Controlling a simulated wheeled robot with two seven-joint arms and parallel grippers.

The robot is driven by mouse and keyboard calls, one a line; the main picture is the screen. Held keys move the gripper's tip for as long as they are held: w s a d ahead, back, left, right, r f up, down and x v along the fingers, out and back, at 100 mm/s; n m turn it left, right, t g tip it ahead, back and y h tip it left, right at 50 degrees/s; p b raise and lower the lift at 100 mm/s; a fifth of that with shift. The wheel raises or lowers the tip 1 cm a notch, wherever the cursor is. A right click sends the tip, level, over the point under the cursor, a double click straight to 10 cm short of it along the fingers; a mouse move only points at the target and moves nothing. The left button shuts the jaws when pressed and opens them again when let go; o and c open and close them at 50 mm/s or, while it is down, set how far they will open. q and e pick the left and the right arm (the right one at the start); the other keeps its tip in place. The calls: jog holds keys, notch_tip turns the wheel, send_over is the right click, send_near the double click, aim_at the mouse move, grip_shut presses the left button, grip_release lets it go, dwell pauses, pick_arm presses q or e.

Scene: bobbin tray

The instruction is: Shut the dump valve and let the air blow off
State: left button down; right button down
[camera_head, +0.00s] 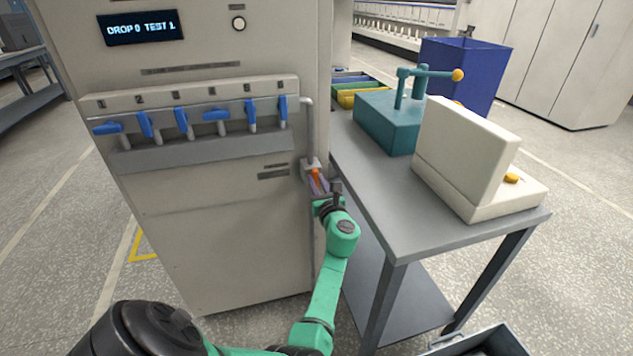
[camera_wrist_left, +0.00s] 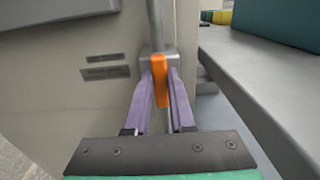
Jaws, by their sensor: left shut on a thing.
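The dump valve's orange lever (camera_head: 315,175) sits on a small grey block at the lower end of a pipe (camera_head: 309,130) on the cabinet's right side. My left gripper (camera_head: 318,183) has its purple fingers closed around the lever. In the left wrist view the orange lever (camera_wrist_left: 159,80) hangs straight down between the two fingers (camera_wrist_left: 160,95). My right gripper is not in view.
Several blue-handled valves (camera_head: 182,122) stand in a numbered row on the cabinet (camera_head: 230,240). A grey table (camera_head: 385,200) stands close to the right of my left arm, bearing a teal machine (camera_head: 390,120) and a cream box (camera_head: 465,150). A blue bin (camera_head: 465,70) is behind.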

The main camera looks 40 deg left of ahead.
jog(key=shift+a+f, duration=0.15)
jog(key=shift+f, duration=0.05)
pick_arm(q)
jog(key=shift+f+n+b, duration=0.15)
jog(key=shift+n+b, duration=0.55)
jog(key=shift+n, duration=0.2)
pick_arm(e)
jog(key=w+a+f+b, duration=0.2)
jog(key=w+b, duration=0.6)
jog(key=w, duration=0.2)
pick_arm(q)
jog(key=shift+s+a+n+b, duration=0.1)
jog(key=shift+n+b, duration=0.65)
jog(key=shift+n, duration=2)
jog(key=shift+s+a+n+b, duration=0.1)
jog(key=shift+n+b, duration=0.7)
jog(key=shift+n, duration=1.9)
jog(key=shift+s+a+n+b, duration=0.1)
jog(key=shift+n+b, duration=0.65)
jog(key=shift+n, duration=2)
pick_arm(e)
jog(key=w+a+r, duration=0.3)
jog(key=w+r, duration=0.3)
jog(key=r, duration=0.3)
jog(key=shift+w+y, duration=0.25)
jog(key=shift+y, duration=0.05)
